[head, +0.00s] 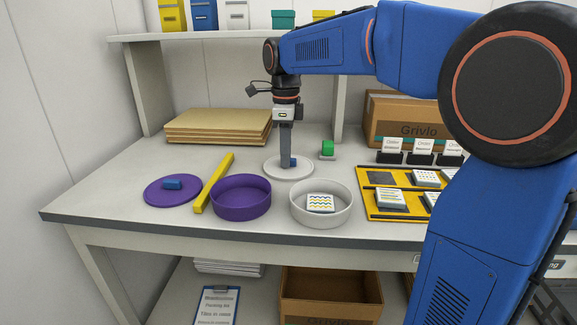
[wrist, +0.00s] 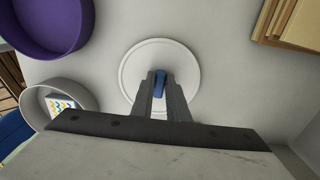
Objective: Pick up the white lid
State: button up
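The white lid (head: 275,169) is a round disc lying flat on the table, with a small blue handle (head: 293,162) on top. In the wrist view the lid (wrist: 185,62) is ahead of my gripper (wrist: 160,78), and the handle fills the narrow gap between the fingertips. My gripper (head: 286,163) points straight down over the lid, its fingers shut on the handle. The near finger hides part of the handle in the head view. I see no clear gap under the lid.
A white round tray (head: 346,216) holding a patterned tile and a purple tray (head: 241,212) stand in front. A purple lid (head: 158,194) and a yellow bar (head: 214,183) lie left. A green-topped item (head: 327,147) stands close behind right. Cardboard sheets (head: 218,124) lie at back left.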

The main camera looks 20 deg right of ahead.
grip_shut()
jog(key=shift+r, duration=0.15)
